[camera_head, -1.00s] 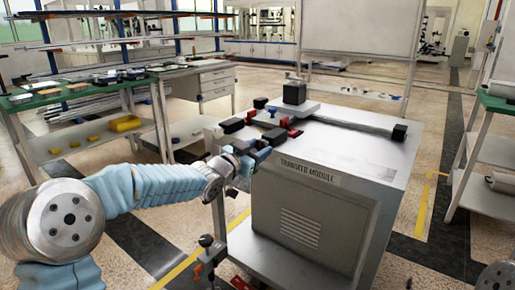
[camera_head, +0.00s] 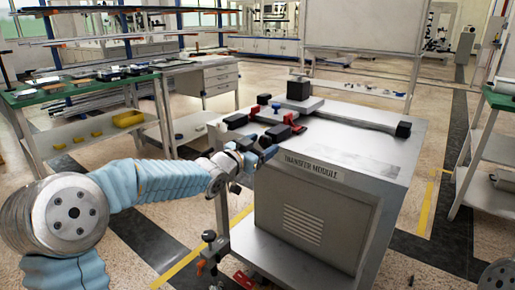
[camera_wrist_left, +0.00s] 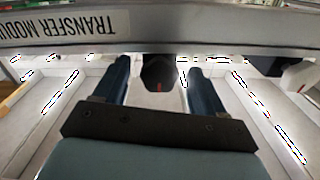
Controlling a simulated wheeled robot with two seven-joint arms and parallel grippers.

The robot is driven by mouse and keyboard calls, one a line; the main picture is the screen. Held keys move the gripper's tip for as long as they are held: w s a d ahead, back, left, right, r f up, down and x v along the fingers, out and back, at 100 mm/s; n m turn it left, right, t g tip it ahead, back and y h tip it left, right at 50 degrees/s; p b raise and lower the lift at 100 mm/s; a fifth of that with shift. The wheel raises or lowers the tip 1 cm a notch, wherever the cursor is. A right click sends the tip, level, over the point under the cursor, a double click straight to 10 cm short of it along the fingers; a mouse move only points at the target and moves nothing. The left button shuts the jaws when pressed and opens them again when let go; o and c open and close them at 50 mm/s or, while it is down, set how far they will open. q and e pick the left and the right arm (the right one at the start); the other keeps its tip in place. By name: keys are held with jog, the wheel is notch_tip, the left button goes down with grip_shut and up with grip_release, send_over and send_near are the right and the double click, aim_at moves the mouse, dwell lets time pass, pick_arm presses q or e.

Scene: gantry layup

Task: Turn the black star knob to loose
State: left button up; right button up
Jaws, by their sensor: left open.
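The black star knob (camera_wrist_left: 160,72) shows in the left wrist view as a dark block with a small red mark, below the edge of the transfer module. It sits between the two dark blue fingers of my left gripper (camera_wrist_left: 160,80), which are open with a gap to the knob, clearest on the right. In the head view my left gripper (camera_head: 266,146) is at the module's upper front edge, near the label. There I cannot tell the knob apart from the dark fingertips. My right gripper is not in view.
The grey transfer module (camera_head: 376,148) carries a black block (camera_head: 299,89), red clamps (camera_head: 297,119) and a rail with a black end piece (camera_head: 403,129). A green-topped bench (camera_head: 40,97) with a yellow bin (camera_head: 128,118) stands left. Open floor lies right of the module.

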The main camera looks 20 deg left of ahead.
pick_arm(q)
jog(key=v, duration=1.3)
jog(key=shift+s+a+b, duration=0.15)
jog(key=shift+s+b, duration=0.2)
jog(key=s+d+f+n+g+y, duration=0.1)
jog(key=s+d+f+n+g, duration=0.2)
jog(key=f, duration=1.4)
jog(key=d+f+n+g+y, duration=0.1)
jog(key=d+f+n+g, duration=0.3)
jog(key=f, duration=1.3)
jog(key=s+d+f+g, duration=0.3)
jog(key=s+f+g, duration=0.1)
jog(key=s+f, duration=0.5)
jog(key=s+d+f+g, duration=0.4)
jog(key=s+f, duration=0.5)
jog(key=s, duration=0.3)
jog(key=shift+n+g, duration=0.4)
jog(key=shift+g, duration=0.2)
jog(key=shift+c, duration=0.4)
